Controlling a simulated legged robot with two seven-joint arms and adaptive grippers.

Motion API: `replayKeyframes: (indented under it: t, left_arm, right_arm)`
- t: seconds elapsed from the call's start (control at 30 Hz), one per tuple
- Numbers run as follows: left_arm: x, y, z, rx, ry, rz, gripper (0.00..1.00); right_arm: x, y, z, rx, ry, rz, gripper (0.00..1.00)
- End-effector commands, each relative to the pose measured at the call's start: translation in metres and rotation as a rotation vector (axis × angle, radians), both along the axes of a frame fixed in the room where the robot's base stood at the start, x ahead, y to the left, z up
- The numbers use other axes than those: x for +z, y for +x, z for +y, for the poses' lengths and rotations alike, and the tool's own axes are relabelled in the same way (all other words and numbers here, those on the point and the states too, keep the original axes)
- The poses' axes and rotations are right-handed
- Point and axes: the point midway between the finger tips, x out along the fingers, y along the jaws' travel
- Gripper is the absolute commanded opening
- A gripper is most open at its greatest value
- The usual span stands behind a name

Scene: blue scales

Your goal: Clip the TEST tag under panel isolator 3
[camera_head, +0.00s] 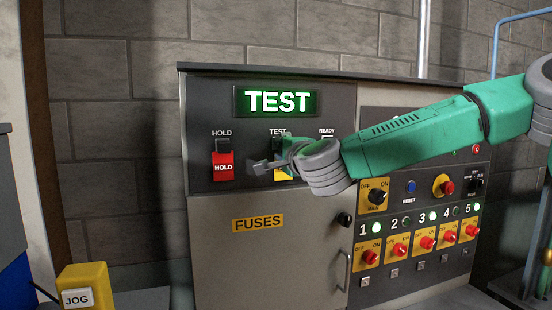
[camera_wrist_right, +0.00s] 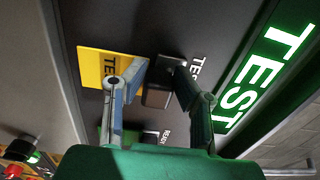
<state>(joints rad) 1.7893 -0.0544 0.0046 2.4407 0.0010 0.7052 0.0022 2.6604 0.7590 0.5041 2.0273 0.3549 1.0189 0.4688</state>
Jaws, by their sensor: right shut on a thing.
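The yellow TEST tag (camera_head: 281,173) is at the holder below the TEST label on the upper left of the panel, partly hidden by my right gripper (camera_head: 268,167). In the right wrist view the yellow tag (camera_wrist_right: 98,66) lies at the left fingertip, beside a black holder block (camera_wrist_right: 162,88). My right gripper (camera_wrist_right: 160,78) is shut on the tag; the exact grip is partly hidden. Panel isolator 3 (camera_head: 427,242) is a red knob on a yellow plate in the lower row, with a small clip (camera_head: 421,262) under it. My left gripper is not in view.
A red HOLD tag (camera_head: 223,165) hangs left of the TEST tag. A lit TEST display (camera_head: 277,101) is above. The fuse door (camera_head: 258,262), its handle (camera_head: 347,270) and several isolators surround the work area. A yellow JOG box (camera_head: 84,287) stands lower left.

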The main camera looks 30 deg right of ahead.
Motion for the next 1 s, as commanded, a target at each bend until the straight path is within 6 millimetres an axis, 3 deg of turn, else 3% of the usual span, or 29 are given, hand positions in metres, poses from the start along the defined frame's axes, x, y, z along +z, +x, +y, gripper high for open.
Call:
replayKeyframes:
  t: [1.0]
  left_arm:
    - [-0.005, 0.000, 0.000, 0.000, 0.000, 0.000, 0.00]
  right_arm:
    - [0.004, -0.035, 0.014, 0.000, -0.004, -0.005, 0.00]
